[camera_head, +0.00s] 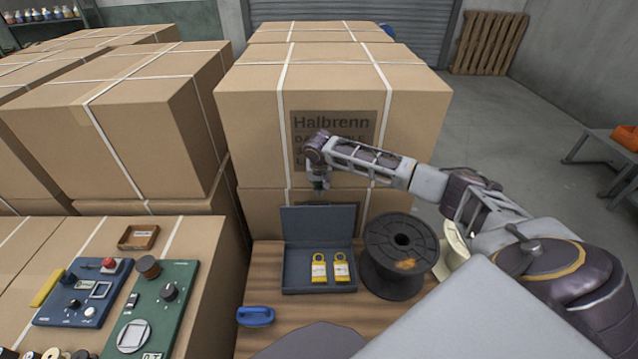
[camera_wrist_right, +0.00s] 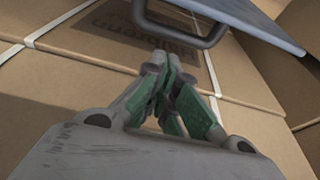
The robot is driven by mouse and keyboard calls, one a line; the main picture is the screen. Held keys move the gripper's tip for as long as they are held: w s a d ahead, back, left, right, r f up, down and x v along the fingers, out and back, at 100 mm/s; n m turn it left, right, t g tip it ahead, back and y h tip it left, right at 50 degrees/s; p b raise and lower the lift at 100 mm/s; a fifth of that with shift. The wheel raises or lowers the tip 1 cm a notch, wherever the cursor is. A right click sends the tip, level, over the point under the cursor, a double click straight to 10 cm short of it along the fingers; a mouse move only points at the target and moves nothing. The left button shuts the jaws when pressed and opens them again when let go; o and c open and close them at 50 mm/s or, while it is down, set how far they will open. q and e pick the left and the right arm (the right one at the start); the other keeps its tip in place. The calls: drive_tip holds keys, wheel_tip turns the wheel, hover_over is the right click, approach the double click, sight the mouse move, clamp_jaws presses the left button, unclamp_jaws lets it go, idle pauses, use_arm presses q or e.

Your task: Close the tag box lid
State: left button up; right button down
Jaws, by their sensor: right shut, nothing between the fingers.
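The tag box is a flat blue-grey case. Its base (camera_head: 289,277) lies on the wooden bench top, and its lid (camera_head: 318,223) stands raised along the back edge. My right gripper (camera_head: 319,187) is shut and empty, pointing down just above and behind the lid's top edge. In the right wrist view, the shut fingertips (camera_wrist_right: 161,55) are close to the lid (camera_wrist_right: 245,15) and its dark handle (camera_wrist_right: 190,38). I cannot tell whether they touch. My left gripper is not in view.
A black spool (camera_head: 385,283) stands right of the box, with a pale spool (camera_head: 453,249) behind it. A blue object (camera_head: 255,316) lies at the front left. Large cartons (camera_head: 250,115) rise close behind the gripper. Control panels (camera_head: 165,315) lie on cartons at left.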

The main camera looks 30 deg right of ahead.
sight(319, 204)
drive_tip(key=shift+s+a+f+p, duration=0.2)
drive_tip(key=shift+s+a+f, duration=0.1)
drive_tip(key=shift+s, duration=0.2)
drive_tip(key=shift+s+a+f+p, duration=0.15)
drive_tip(key=shift+s+a+f, duration=0.15)
drive_tip(key=shift+s, duration=0.2)
drive_tip(key=shift+s+a, duration=0.2)
drive_tip(key=shift+s, duration=0.2)
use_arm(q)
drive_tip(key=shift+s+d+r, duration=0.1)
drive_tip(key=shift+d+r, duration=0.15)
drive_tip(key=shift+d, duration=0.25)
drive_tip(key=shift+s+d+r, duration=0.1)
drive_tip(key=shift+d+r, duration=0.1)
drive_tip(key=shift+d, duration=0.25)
use_arm(e)
drive_tip(key=shift+s+a, duration=0.15)
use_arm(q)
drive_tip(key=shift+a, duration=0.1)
